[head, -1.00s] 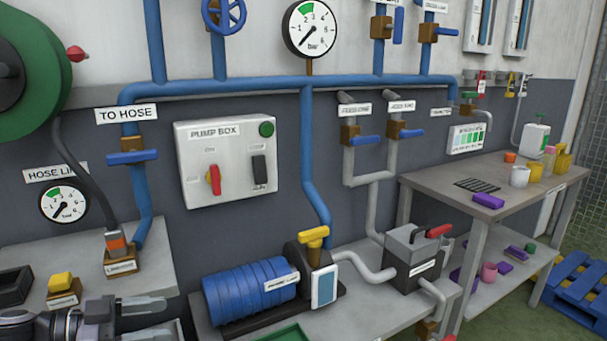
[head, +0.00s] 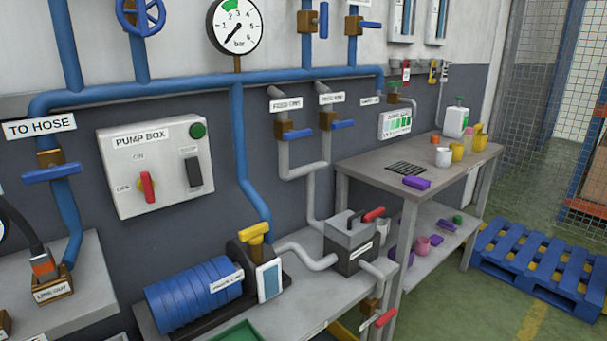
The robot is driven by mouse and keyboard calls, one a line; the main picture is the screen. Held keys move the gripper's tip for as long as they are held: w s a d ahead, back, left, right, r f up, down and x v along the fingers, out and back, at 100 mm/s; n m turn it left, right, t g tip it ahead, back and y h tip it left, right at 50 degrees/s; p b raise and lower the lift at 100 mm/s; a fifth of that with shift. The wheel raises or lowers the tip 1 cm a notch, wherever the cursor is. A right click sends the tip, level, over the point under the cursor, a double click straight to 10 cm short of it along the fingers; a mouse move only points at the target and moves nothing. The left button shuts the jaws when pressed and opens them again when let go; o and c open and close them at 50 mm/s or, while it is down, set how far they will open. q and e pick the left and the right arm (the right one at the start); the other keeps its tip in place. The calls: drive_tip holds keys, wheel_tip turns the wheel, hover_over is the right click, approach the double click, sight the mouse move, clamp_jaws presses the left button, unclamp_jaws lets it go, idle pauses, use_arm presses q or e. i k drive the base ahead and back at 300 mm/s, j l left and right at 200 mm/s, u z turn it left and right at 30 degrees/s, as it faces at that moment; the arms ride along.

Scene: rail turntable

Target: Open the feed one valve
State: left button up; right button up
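The feed one valve (head: 281,127) is a brown block on a grey vertical pipe on the wall, under a white label (head: 286,104) that seems to read FEED ONE. Its blue lever (head: 299,135) points right, crosswise to the pipe. The similar feed two valve (head: 326,121) stands just right of it, and its blue lever (head: 344,124) also lies crosswise. Neither of my grippers is in view.
The bench with the blue pump (head: 195,295) and grey box (head: 350,242) stands below the valves. The pump box (head: 155,165) is on the wall to the left. A work table (head: 385,178) stands right, with a blue pallet (head: 535,260) beyond it.

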sight(291, 134)
drive_tip(key=i+l+u, duration=0.1)
drive_tip(key=i+l, duration=0.15)
drive_tip(key=i+l+u, duration=0.1)
drive_tip(key=i+l, duration=0.15)
drive_tip(key=l, duration=0.15)
drive_tip(key=i+l+u, duration=0.1)
drive_tip(key=l, duration=0.3)
drive_tip(key=i+l+u, duration=0.1)
drive_tip(key=i+l, duration=0.2)
drive_tip(key=i+l+u, duration=0.1)
drive_tip(key=l, duration=0.35)
drive_tip(key=i+l+u, duration=0.1)
drive_tip(key=i+l, duration=0.2)
drive_tip(key=l, duration=0.15)
